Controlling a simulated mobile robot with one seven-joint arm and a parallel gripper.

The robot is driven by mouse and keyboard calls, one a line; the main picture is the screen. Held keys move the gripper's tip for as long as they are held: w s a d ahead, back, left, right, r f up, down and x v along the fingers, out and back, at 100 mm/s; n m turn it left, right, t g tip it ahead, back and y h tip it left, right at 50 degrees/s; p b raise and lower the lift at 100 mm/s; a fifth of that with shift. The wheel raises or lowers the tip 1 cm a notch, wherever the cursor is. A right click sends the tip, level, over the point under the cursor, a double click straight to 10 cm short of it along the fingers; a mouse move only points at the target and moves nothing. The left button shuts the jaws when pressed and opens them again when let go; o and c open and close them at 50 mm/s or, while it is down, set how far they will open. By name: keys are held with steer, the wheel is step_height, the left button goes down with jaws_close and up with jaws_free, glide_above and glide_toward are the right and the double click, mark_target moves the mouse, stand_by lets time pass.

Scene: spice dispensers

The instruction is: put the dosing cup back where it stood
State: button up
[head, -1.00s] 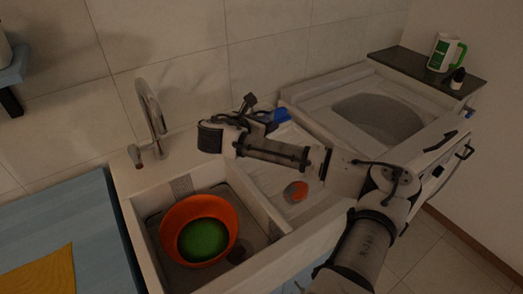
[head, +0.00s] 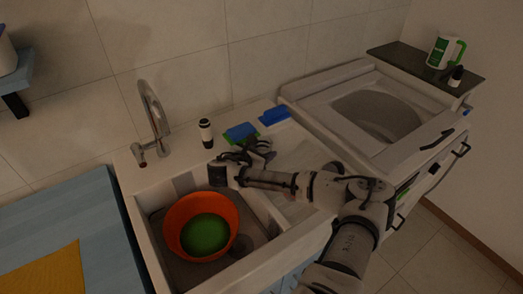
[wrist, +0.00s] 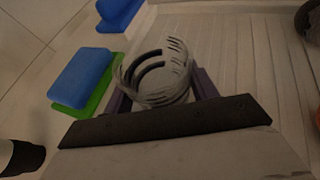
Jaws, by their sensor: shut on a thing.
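The dosing cup (wrist: 155,78) appears as a clear, ribbed cup between the two purple-grey fingers in the wrist view. My gripper (wrist: 160,88) is shut on it, with its open rim facing the camera. In the head view my gripper (head: 262,148) is over the back of the sink's drainboard, just right of a blue and green sponge. The cup cannot be made out clearly there. I cannot tell whether its base touches the drainboard.
The blue-green sponge (head: 240,132) and a blue one (head: 275,115) lie along the back edge. A black-and-white bottle (head: 205,132) stands left of them. An orange bowl (head: 200,226) with green inside sits in the basin. The ribbed drainboard (wrist: 245,60) is mostly clear.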

steer(key=shift+s+f+b, duration=0.2)
steer(key=shift+f+b, duration=0.1)
steer(key=shift+f, duration=0.3)
steer(key=o, duration=1.1)
steer(key=shift+f, duration=0.15)
steer(key=shift+c, duration=0.2)
steer(key=shift+r+p, duration=0.35)
steer(key=shift+r, duration=0.25)
steer(key=b+v, duration=0.1)
steer(key=v, duration=0.6)
steer(key=b+v, duration=0.1)
steer(key=v, duration=0.2)
steer(key=shift+a+r+b, duration=0.2)
steer(key=shift+r+b, duration=0.15)
steer(key=shift+r, duration=0.1)
steer(key=shift+s+a+r, duration=0.15)
steer(key=shift+s+a, duration=0.2)
steer(key=shift+s, duration=0.25)
